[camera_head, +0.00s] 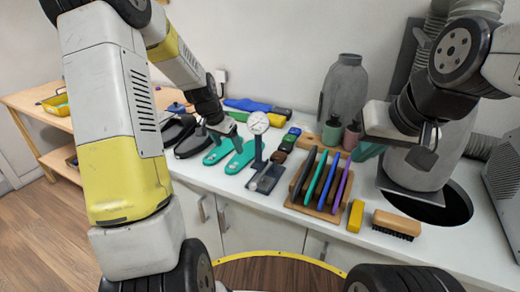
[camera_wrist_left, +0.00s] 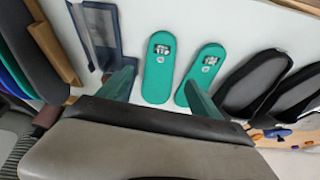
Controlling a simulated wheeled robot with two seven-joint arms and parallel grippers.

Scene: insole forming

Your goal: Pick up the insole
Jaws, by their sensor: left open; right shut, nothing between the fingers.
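Two green insoles lie side by side on the white counter: one on the left (camera_head: 218,152) and one on the right (camera_head: 240,160) in the head view. In the wrist view they show as the right insole (camera_wrist_left: 159,70) and, beside it, the left insole (camera_wrist_left: 204,66), each with a small printed label. My left gripper (camera_head: 222,130) is open above them, pointing down; its spread fingers (camera_wrist_left: 160,88) show at the near ends of the insoles in the wrist view, with nothing seen between them clear of the counter. My right gripper (camera_head: 428,136) is shut and empty at the right.
A dial gauge on a stand (camera_head: 260,124) stands just right of the insoles. Black shoes or insoles (camera_head: 190,142) lie to the left. A wooden rack (camera_head: 300,199) with coloured slats, a yellow block (camera_head: 356,215) and a brush (camera_head: 397,224) lie further right.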

